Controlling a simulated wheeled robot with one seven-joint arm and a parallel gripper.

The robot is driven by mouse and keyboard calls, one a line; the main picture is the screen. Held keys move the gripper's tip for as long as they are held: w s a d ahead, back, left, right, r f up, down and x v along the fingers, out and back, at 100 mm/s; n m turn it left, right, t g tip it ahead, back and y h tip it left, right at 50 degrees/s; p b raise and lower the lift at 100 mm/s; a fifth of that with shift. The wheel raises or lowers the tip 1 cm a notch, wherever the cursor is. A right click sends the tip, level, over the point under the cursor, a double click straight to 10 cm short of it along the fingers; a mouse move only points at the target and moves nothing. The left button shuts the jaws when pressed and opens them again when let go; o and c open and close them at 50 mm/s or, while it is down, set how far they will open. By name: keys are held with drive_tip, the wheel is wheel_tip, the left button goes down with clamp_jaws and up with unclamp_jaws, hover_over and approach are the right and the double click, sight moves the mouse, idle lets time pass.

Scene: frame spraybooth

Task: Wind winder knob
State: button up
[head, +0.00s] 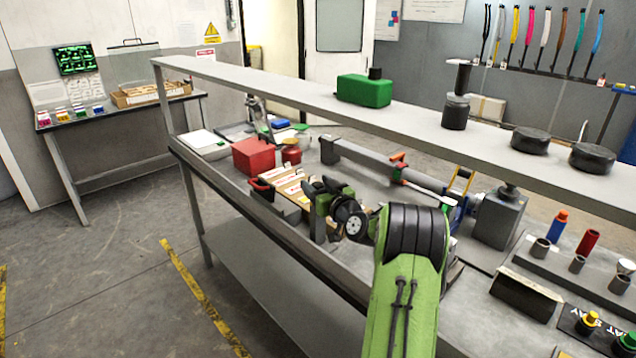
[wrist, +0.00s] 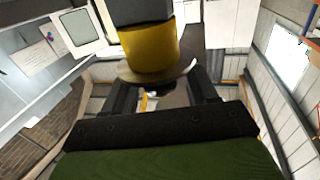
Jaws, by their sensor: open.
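In the wrist view a yellow cylinder (wrist: 150,46) with a dark block at its upper end and a pale round flange at its lower end lies just beyond my fingertips. I cannot tell whether it is the winder knob. My gripper (wrist: 162,84) is open, its two black fingers apart on either side of a small dark part below the flange. Contact cannot be made out. In the head view my green arm reaches over the bench, and my gripper (head: 322,195) is by the cardboard trays, partly hidden by my wrist. No winder knob is clearly visible there.
A long raised shelf (head: 240,83) runs over the workbench (head: 225,185), close above my arm. On the bench are a red box (head: 255,156), labelled trays (head: 284,186) and a long grey tube (head: 375,160). A green box (head: 364,91) stands on the shelf. Floor at left is clear.

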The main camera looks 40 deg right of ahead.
drive_tip(key=c, duration=1)
drive_tip(key=shift+f+n+y+b, duration=0.1)
drive_tip(key=shift+n+y+b, duration=0.25)
drive_tip(key=shift+b, duration=0.25)
drive_tip(key=shift+n+y+b, duration=0.25)
drive_tip(key=shift+y+b, duration=0.15)
drive_tip(key=shift+y, duration=0.15)
drive_tip(key=shift+d+n+y+b, duration=0.1)
drive_tip(key=shift+n+y+b, duration=0.35)
drive_tip(key=shift+n+y, duration=0.35)
drive_tip(key=y+p, duration=0.1)
drive_tip(key=n+y, duration=0.1)
drive_tip(key=y, duration=0.1)
drive_tip(key=shift+r+n+p, duration=0.2)
drive_tip(key=shift+n+p, duration=0.1)
drive_tip(key=shift+p, duration=0.05)
drive_tip(key=n+y+p, duration=0.1)
drive_tip(key=y+p, duration=0.1)
drive_tip(key=shift+y+p, duration=0.3)
drive_tip(key=shift+f+n+y+p, duration=0.1)
drive_tip(key=shift+n+y+p, duration=0.2)
drive_tip(key=shift+n, duration=0.1)
